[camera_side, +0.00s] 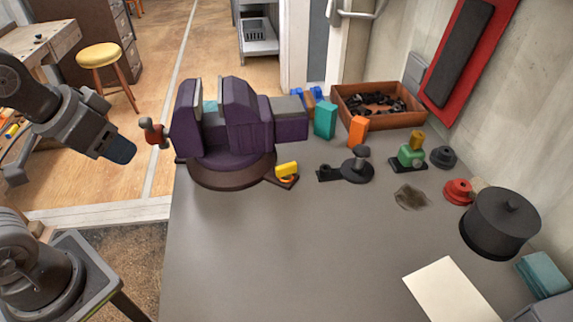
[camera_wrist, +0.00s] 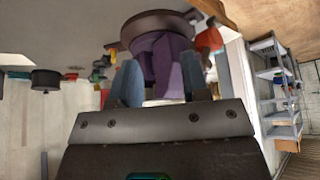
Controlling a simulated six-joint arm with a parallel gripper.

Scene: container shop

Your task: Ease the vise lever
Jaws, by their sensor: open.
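The purple vise (camera_side: 240,128) stands on a round brown base (camera_side: 232,172) at the bench's left edge, with a teal piece (camera_side: 210,107) between its jaws. Its lever (camera_side: 154,132), with a reddish end, sticks out on the left side. My gripper (camera_side: 122,151) is off the bench, left of the lever and apart from it. In the wrist view my gripper (camera_wrist: 159,65) is open, its two blue-grey fingers spread and nothing held. There the vise (camera_wrist: 168,65) appears beyond and between the fingers, and the orange-red lever part (camera_wrist: 208,41) shows right of the right finger.
A brown bin (camera_side: 378,118) of dark parts, teal (camera_side: 325,119) and orange (camera_side: 358,130) blocks stand behind the vise. A yellow piece (camera_side: 287,170) lies by its base. A black round pot (camera_side: 500,222) stands at right. The bench's front middle is clear.

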